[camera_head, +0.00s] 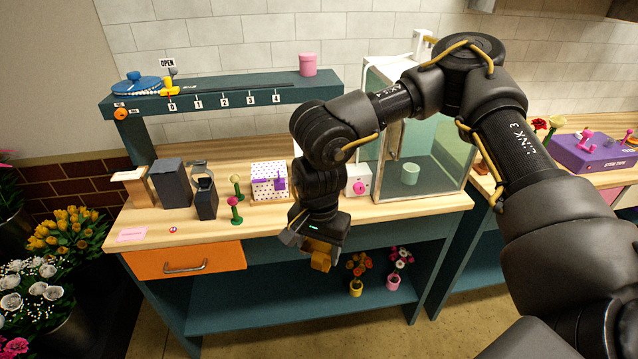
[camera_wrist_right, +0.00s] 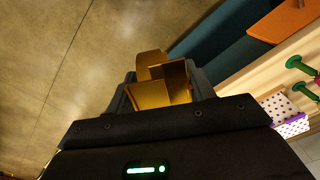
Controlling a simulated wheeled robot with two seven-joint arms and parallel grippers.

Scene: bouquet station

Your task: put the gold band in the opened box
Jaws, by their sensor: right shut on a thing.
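My right gripper (camera_head: 318,262) hangs in front of the workbench's front edge, pointing down. It is shut on an angular gold piece, which I take for the gold band (camera_head: 321,261); it also shows between the dark fingers in the right wrist view (camera_wrist_right: 162,88). Its full shape is partly hidden by the fingers. On the bench at the left stand a dark box (camera_head: 170,184) and a smaller dark box (camera_head: 206,203) with a raised grey loop-like part above it. I cannot tell for certain which box is the opened one. My left gripper is out of view.
A polka-dot box (camera_head: 268,188) with a purple ribbon and two small flowers stand right of the dark boxes. A glass case (camera_head: 437,150) stands farther right. A teal rail (camera_head: 225,97) runs behind. An orange drawer (camera_head: 186,261) is below the benchtop. The front-left benchtop has free room.

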